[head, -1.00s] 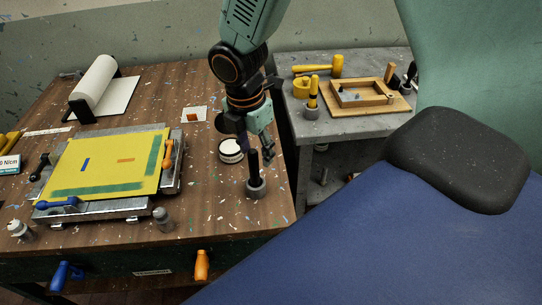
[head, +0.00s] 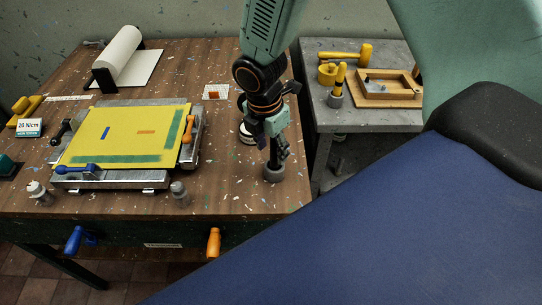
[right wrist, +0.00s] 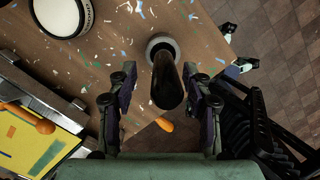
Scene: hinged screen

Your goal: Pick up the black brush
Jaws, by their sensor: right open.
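The black brush (head: 272,160) stands upright in a small round grey holder (head: 273,175) at the right front corner of the wooden table. In the right wrist view the brush's dark handle (right wrist: 168,88) rises toward the camera between the two fingers, with the grey holder (right wrist: 156,42) around its far end. My right gripper (head: 277,146) is open around the upper brush, which it partly hides in the head view. In the right wrist view my right gripper (right wrist: 160,90) shows gaps on both sides of the handle. My left gripper is not in view.
A white round tub (head: 247,134) stands just behind the brush. A yellow printing screen (head: 118,135) on a metal frame lies to the left. A grey side table (head: 385,121) with yellow tools and a wooden tray is at the right.

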